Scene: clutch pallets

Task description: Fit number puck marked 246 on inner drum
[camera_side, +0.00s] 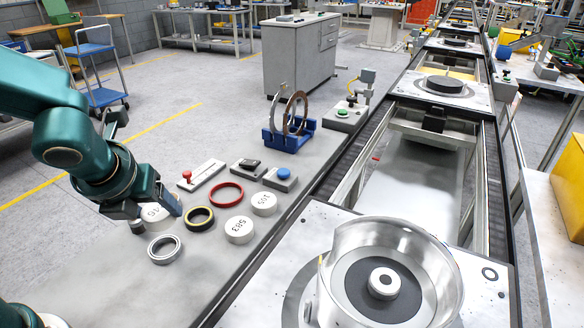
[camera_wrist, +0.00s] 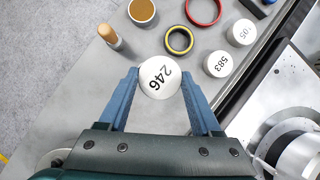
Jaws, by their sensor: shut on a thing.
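The white number puck marked 246 (camera_wrist: 160,77) sits between the two blue fingers of my gripper (camera_wrist: 160,79), which is shut on it. In the side view the puck (camera_side: 154,212) is low over the grey bench at left, partly covered by my gripper (camera_side: 155,214); whether it touches the bench is unclear. The drum assembly (camera_side: 384,282) is on the pallet at lower right, far from my gripper. It shows a dark disc with a white hub inside a shiny, see-through-looking cylinder wall. Its edge also shows in the wrist view (camera_wrist: 302,158).
Pucks marked 583 (camera_side: 239,230) and 105 (camera_side: 264,204), a yellow-black ring (camera_side: 199,219), a red ring (camera_side: 227,195) and a silver ring (camera_side: 164,249) lie near my gripper. A blue stand (camera_side: 288,138) holds upright rings. The conveyor rail (camera_side: 262,263) separates bench and pallet.

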